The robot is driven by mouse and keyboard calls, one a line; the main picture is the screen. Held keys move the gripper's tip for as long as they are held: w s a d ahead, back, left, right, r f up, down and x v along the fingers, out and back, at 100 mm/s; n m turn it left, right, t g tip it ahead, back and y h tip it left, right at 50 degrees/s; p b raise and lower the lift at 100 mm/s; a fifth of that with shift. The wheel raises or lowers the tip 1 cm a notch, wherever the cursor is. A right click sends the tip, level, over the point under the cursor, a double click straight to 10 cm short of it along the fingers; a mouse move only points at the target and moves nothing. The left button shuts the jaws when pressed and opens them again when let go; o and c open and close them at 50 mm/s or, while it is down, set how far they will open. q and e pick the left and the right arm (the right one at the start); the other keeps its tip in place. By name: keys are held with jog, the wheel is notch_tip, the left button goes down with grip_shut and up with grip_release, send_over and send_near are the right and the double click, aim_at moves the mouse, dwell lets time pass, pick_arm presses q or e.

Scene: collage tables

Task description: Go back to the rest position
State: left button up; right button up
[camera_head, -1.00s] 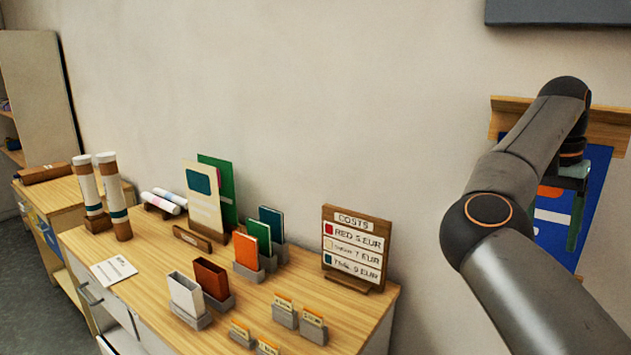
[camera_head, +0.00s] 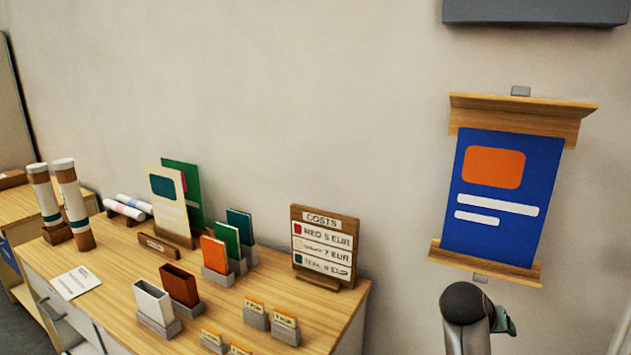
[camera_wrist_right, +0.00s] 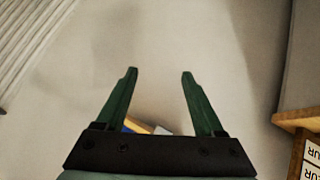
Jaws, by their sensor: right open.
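My right gripper (camera_wrist_right: 160,75) is open in the right wrist view, its two green fingers apart with nothing held between their tips. Its arm shows at the bottom right of the head view, below the poster, with a bit of green gripper (camera_head: 503,321) beside the dark joint. The blue poster (camera_head: 499,224) with an orange block and white bars hangs on the wall between wooden rails (camera_head: 520,115). My left gripper is not in view.
A wooden table (camera_head: 110,262) at the lower left bears a costs sign (camera_head: 324,246), card holders, tall tubes (camera_head: 75,205) and upright boards. A dark grey panel (camera_head: 535,11) is on the wall at top right. The wall between sign and poster is bare.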

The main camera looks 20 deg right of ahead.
jog(key=s+a+f+n+t+y, duration=0.1)
jog(key=s+a+f+n+y, duration=0.15)
jog(key=a+f, duration=0.35)
jog(key=s+a+f+n+t+y, duration=0.15)
jog(key=a+f+n, duration=0.25)
jog(key=a, duration=0.4)
jog(key=s+a+f+n+y, duration=0.2)
jog(key=s+a+y, duration=0.1)
jog(key=s+a, duration=0.4)
jog(key=s+a+f+n+y, duration=0.25)
jog(key=s+a, duration=0.25)
jog(key=a, duration=0.3)
jog(key=w+a+f+t+y, duration=0.1)
jog(key=w+a+f+t, duration=0.1)
jog(key=f, duration=0.3)
jog(key=w+a+f+t, duration=0.2)
jog(key=a+f+t, duration=0.1)
jog(key=f, duration=0.3)
jog(key=shift+f+m+y, duration=0.15)
jog(key=shift+m+y, duration=0.2)
jog(key=shift+m, duration=0.05)
jog(key=shift+w, duration=0.1)
